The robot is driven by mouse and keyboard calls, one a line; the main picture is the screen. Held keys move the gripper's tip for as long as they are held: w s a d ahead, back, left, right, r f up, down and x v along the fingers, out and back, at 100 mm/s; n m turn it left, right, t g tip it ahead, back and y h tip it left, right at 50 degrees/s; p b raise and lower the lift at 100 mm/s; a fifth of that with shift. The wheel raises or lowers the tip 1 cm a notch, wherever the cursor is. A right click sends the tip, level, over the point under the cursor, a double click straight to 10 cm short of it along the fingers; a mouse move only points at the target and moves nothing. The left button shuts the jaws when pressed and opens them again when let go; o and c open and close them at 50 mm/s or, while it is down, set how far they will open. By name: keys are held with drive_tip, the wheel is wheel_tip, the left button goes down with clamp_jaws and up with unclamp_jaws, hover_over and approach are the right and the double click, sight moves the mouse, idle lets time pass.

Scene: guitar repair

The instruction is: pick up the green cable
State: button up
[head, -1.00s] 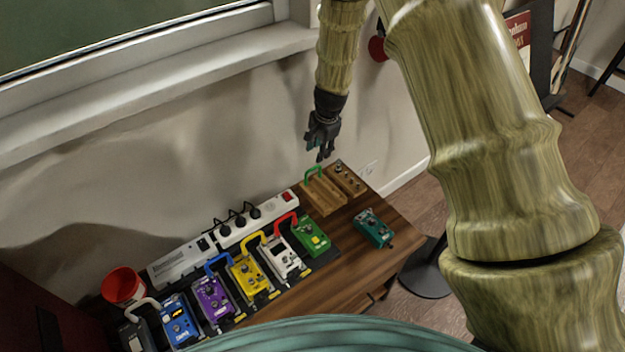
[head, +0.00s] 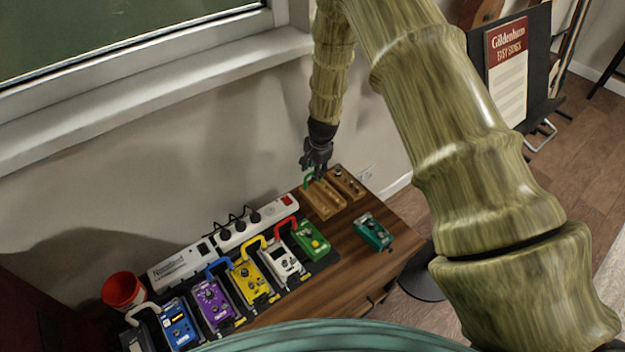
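The green cable (head: 307,182) is a short looped piece at the left end of a wooden block (head: 324,200) on the back right of the table. My gripper (head: 313,176) points down right at the cable, and its fingers cover part of the loop. The fingers look spread apart, one on each side of the cable's upper part. Whether they touch it cannot be seen. The cable still sits at the block.
A second wooden holder with dark knobs (head: 347,184) stands just right of the block. A teal pedal (head: 373,232) lies in front. A green pedal (head: 311,240) and several other pedals fill the left, before a white power strip (head: 258,221). The wall is close behind.

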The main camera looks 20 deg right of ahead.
drive_tip(key=shift+w+a+f, duration=0.1)
drive_tip(key=shift+w+f, duration=0.05)
drive_tip(key=shift+f, duration=0.45)
drive_tip(key=shift+w+f, duration=0.1)
drive_tip(key=shift+f, duration=0.5)
clamp_jaws()
